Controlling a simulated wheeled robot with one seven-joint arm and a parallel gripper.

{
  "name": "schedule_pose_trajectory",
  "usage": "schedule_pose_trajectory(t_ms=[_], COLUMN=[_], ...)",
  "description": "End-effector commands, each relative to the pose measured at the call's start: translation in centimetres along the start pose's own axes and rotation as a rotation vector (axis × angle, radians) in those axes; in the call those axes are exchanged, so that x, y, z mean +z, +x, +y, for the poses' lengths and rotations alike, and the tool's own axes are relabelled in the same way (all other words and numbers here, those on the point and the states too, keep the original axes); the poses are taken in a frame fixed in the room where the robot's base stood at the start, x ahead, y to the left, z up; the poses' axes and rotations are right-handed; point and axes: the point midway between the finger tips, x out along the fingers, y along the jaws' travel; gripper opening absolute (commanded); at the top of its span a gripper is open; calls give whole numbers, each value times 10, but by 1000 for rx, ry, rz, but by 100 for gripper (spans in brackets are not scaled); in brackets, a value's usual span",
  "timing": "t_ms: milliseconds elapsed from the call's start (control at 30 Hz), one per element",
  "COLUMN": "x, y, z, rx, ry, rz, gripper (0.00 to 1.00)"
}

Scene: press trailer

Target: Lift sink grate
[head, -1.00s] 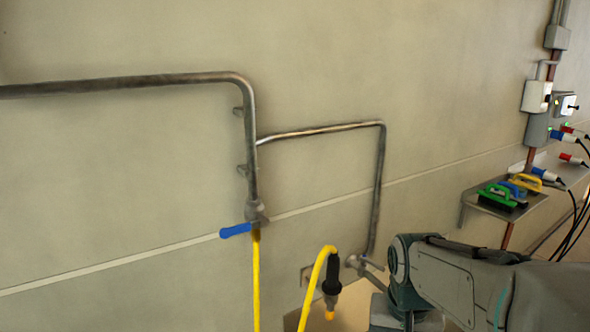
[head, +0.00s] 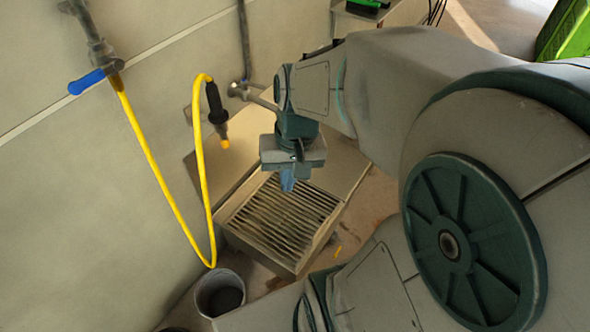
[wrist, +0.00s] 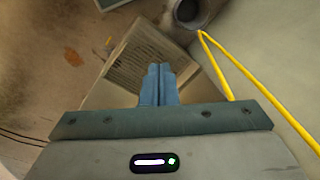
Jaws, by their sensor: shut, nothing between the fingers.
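The sink grate (head: 272,222) is a set of parallel slats lying in the top of a low, pale sink on the floor by the wall. In the wrist view the grate (wrist: 139,58) shows beyond my fingertips, its near part hidden behind them. My gripper (head: 289,185) hangs above the grate's back edge in the head view, with blue fingers pointing down. In the wrist view the fingers of my gripper (wrist: 160,68) are together with nothing between them. They appear apart from the grate, but the exact height is hard to tell.
A yellow hose (head: 155,150) hangs from a pipe valve with a blue handle (head: 87,82) and loops left of the sink. Its black nozzle (head: 214,103) hangs near the wall. A grey bucket (head: 220,293) stands at the sink's front left.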

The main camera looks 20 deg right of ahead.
Motion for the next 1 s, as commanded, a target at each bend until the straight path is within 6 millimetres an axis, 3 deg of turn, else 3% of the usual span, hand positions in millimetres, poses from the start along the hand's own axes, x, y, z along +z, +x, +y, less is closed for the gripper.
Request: schedule_pose_trajectory(t_ms=[33,567,1000], x=[-4,-45,-74], y=[31,209,366], z=[9,79,168], rx=[-27,-476,-1017], ry=[65,694,1199], rz=[-59,-511,-691], gripper=[0,0,0])
